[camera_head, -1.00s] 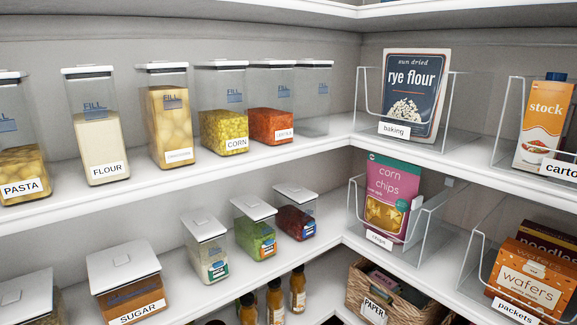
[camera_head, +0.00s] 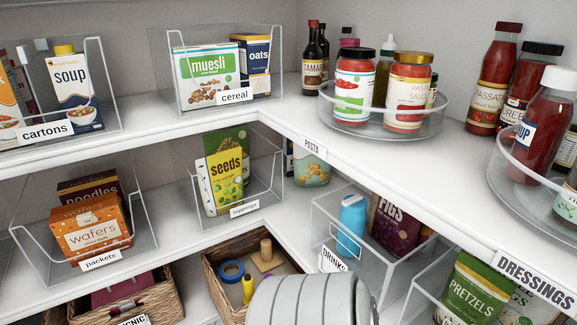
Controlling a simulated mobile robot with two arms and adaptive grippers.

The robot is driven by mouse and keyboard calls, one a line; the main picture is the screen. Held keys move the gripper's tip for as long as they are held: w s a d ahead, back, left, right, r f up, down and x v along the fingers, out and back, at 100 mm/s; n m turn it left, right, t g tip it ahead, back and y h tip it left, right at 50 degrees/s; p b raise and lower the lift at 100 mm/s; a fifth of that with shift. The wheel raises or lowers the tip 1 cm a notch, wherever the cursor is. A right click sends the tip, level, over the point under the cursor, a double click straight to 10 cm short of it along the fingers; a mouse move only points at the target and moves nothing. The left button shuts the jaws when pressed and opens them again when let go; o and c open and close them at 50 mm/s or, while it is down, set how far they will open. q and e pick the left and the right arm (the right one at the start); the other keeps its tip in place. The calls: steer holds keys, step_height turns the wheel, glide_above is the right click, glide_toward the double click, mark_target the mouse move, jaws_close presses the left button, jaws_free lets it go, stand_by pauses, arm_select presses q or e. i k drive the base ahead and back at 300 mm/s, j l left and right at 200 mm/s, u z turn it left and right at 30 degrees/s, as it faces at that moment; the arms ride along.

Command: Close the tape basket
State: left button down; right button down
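A brown wicker basket (camera_head: 212,284) sits low in the corner at the bottom centre of the head view. It holds a blue tape roll (camera_head: 231,271), a yellow item (camera_head: 248,289) and a wooden piece (camera_head: 266,256), so it looks like the tape basket. Its top is uncovered and its contents show from above. Its front and right side are cut off by the picture edge and by a large pale ribbed shape in the foreground. Whether it is pulled out from its shelf cannot be told. Neither of my grippers is in view.
Another wicker basket (camera_head: 160,298) stands to the left. A clear drinks bin (camera_head: 318,222) stands to the right, beside a bin with pretzels (camera_head: 478,287). Above are clear bins of packets (camera_head: 143,245) and toppings (camera_head: 262,207), and a turntable with jars (camera_head: 330,118).

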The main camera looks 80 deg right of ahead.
mark_target(227, 298)
steer(key=z, duration=2.4)
